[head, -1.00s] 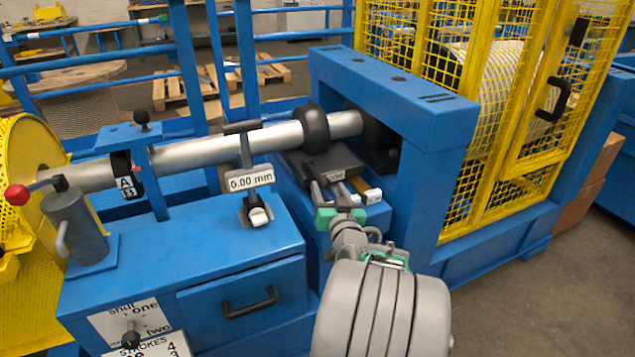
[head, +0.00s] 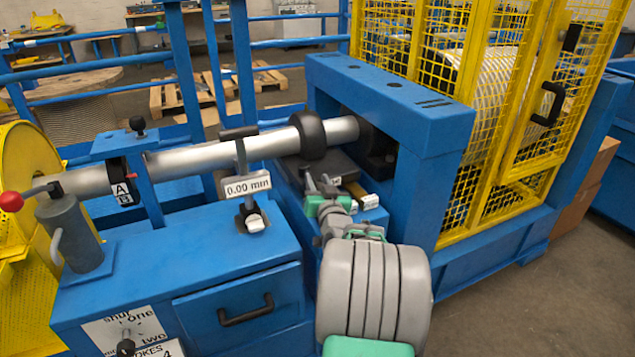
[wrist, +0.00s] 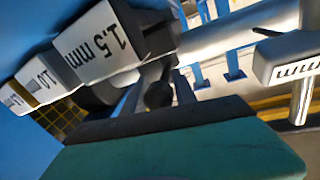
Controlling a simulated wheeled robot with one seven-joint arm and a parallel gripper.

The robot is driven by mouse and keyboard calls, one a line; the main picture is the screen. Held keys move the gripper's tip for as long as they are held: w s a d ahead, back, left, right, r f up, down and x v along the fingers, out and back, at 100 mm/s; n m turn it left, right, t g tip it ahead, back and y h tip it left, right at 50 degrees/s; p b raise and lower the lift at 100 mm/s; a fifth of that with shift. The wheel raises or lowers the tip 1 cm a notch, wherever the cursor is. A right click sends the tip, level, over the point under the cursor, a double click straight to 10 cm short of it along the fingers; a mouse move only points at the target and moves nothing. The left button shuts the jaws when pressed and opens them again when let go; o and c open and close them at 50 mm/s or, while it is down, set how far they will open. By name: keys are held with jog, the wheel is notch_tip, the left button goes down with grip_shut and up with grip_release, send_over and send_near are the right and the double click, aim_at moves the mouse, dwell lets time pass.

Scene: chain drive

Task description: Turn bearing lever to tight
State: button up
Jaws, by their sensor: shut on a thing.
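My gripper (head: 322,184) is at the dark bearing block (head: 328,163) under the right end of the grey shaft, below the black ring. In the wrist view its two grey fingers (wrist: 161,90) stand on either side of a dark round knob (wrist: 158,96) and are shut on it. The knob looks like the end of the bearing lever. The rest of the lever is hidden behind my fingers and the green-topped gripper body. No "tight" marking can be read.
Labelled blocks, one reading 1.5 mm (wrist: 92,45), sit close beside my fingers. A 0.00 mm sign (head: 247,187) stands left of my gripper. The blue frame (head: 400,90) rises close on the right, with a yellow mesh cage (head: 475,130) behind it.

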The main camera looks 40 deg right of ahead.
grip_shut()
dwell(0.9)
